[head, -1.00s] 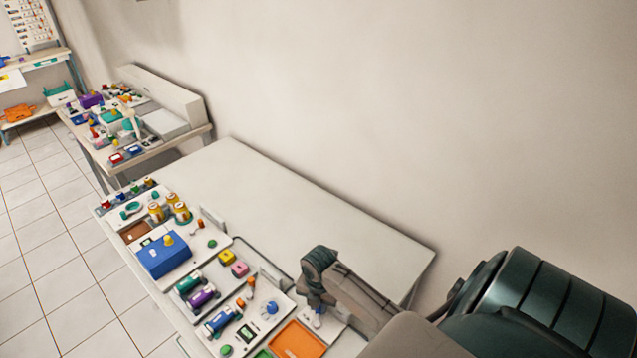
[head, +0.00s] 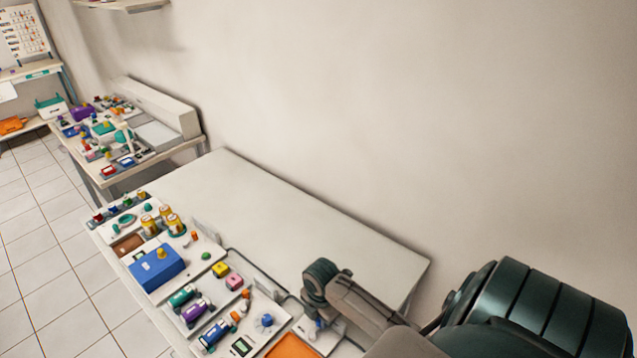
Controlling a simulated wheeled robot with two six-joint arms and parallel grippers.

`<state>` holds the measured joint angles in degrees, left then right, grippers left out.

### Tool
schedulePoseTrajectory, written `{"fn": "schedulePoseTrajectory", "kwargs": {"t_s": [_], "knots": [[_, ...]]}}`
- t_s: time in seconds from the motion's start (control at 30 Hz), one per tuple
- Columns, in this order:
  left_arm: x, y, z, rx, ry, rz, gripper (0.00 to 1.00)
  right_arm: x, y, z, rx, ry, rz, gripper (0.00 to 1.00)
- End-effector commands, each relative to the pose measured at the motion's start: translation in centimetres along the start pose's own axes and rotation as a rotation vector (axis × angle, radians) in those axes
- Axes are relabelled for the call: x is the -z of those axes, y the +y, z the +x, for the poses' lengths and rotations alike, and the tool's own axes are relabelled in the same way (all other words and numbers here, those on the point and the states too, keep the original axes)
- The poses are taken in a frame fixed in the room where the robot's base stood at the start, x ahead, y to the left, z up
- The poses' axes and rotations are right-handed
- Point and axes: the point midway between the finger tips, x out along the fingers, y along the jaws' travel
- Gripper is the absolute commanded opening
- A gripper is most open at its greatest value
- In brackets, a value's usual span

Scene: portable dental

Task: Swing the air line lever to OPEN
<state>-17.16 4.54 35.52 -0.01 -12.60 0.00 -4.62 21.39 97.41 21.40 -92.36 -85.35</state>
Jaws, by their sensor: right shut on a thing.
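My right gripper (head: 314,318) is at the right end of the panel row on the near table, pointing down at a small white plate (head: 327,341). It is shut on a small part there, seemingly the air line lever, whose bluish bit (head: 319,325) shows just beneath the fingers. The gripper and wrist hide most of this part, so its angle and any OPEN mark cannot be read. My left gripper is not in view.
Left of the gripper on the white table (head: 270,205) are a blue knob (head: 266,320), an orange tray (head: 292,346), teal and purple cylinders (head: 197,311) and a blue box (head: 158,268). The table's back half is clear, against the wall. A second cluttered table (head: 190,146) stands farther left.

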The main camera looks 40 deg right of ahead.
Motion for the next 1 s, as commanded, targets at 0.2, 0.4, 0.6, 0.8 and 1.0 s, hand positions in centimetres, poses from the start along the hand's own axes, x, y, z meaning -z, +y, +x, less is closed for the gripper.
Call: {"fn": "schedulePoseTrajectory", "kwargs": {"t_s": [0.2, 0.4, 0.6, 0.8, 1.0], "knots": [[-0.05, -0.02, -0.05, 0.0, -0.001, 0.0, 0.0, -0.13, 0.02, -0.25, -0.006, -0.003, 0.041, 0.0], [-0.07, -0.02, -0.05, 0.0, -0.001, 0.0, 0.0, -0.14, 0.03, -0.27, -0.006, -0.004, 0.046, 0.0], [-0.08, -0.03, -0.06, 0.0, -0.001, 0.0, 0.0, -0.15, 0.06, -0.29, -0.007, -0.004, 0.045, 0.2], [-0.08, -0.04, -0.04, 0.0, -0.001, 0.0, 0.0, -0.11, -0.03, -0.19, -0.005, -0.003, 0.045, 0.4], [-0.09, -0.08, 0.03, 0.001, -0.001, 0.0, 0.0, -0.1, -0.07, -0.2, -0.004, -0.002, 0.045, 0.4]]}}
